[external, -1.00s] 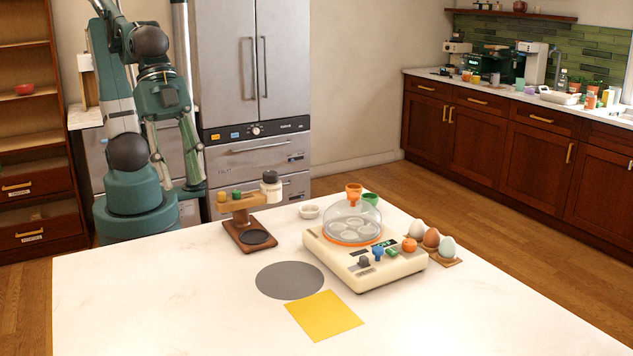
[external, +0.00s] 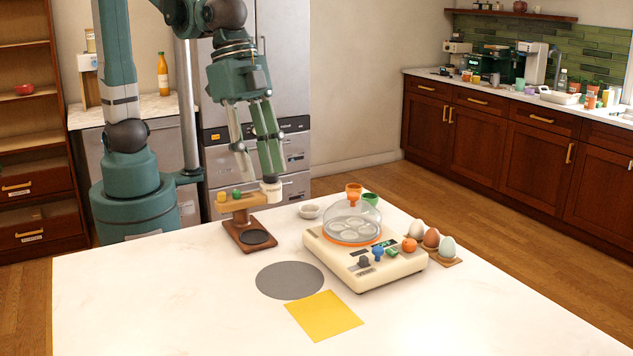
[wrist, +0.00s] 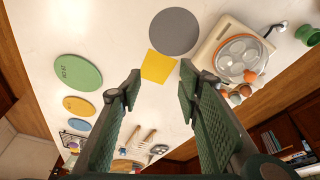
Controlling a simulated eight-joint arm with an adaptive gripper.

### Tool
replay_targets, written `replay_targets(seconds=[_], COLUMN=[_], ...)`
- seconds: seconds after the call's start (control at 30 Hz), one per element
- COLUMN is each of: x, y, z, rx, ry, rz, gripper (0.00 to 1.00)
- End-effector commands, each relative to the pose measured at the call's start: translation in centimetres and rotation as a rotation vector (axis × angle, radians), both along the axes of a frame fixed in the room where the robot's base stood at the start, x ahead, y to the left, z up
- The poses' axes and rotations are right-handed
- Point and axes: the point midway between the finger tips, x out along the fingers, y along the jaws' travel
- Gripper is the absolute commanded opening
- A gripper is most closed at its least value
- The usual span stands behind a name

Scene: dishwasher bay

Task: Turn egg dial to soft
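The cream egg cooker (external: 400,272) stands on the white table under a clear dome. Its sloping front carries a grey knob (external: 363,262), a blue knob (external: 378,253), a green control (external: 392,251) and an orange knob (external: 409,244). Their markings are too small to read, so I cannot tell which is the egg dial or its setting. My gripper (external: 260,172) is open and empty, left of the cooker and above the table's far side. In the wrist view the cooker (wrist: 209,52) is at upper right, apart from my open fingers (wrist: 160,82).
A wooden stand (external: 239,229) with small coloured pieces is near my gripper. A white dish (external: 309,211) and a green cup (external: 371,199) stand by the cooker, with several eggs (external: 431,237) at its right. A grey disc (external: 289,281) and yellow square (external: 323,315) lie flat in front.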

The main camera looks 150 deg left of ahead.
Motion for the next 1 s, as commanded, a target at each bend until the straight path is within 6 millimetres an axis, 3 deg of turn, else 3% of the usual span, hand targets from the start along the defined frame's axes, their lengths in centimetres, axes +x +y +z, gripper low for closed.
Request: replay_targets(seconds=[0.47,1.0], x=[5.5,9.8], y=[8.0,17.7], z=[-0.7,-3.9], rx=[-0.035,-0.08], ry=[0.078,0.163], rz=[0.109,0.23], gripper=[0.34,0.34])
